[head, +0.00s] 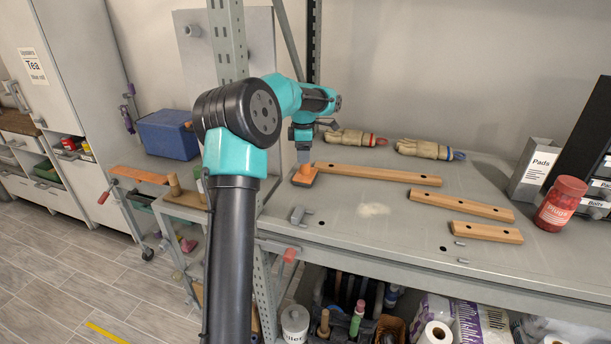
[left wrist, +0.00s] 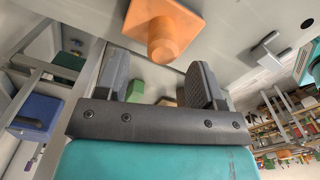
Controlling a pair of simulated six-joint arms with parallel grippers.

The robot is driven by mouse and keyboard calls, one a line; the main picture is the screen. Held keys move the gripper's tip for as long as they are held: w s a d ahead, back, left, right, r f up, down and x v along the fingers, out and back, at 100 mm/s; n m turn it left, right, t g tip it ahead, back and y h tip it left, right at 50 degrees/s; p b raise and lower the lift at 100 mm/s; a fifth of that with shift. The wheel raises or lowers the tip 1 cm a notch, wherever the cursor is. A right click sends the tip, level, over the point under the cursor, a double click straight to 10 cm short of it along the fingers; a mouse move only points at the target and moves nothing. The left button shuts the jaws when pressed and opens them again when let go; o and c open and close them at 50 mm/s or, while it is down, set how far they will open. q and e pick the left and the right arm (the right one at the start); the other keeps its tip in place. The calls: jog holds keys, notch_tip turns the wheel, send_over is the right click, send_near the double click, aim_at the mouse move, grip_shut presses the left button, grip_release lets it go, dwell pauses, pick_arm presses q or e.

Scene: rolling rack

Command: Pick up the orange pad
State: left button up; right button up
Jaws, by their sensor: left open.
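The orange pad (head: 304,176) lies on the grey bench top, by the left end of a long wooden bar. In the left wrist view the orange pad (left wrist: 188,20) shows a square plate with a round knob, just beyond my fingertips. My left gripper (head: 303,158) points down right above the pad in the head view. In the left wrist view my left gripper (left wrist: 158,78) has its two dark fingers apart, with nothing held between them. Whether a finger touches the pad is unclear. My right gripper is not in view.
Wooden bars (head: 378,174) lie on the bench, with work gloves (head: 425,149) behind. A grey bracket (head: 298,215) sits near the front edge. A "Pads" box (head: 535,172) and a red "Plugs" jar (head: 561,203) stand at the right. A rack upright (head: 227,45) stands left of the gripper.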

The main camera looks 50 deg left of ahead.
aim_at(304, 166)
pick_arm(q)
jog(key=shift+f, duration=0.15)
jog(key=shift+d+f, duration=0.15)
jog(key=shift+f, duration=2.35)
jog(key=shift+c, duration=0.4)
jog(key=c, duration=1)
jog(key=shift+o, duration=0.2)
jog(key=shift+r, duration=0.1)
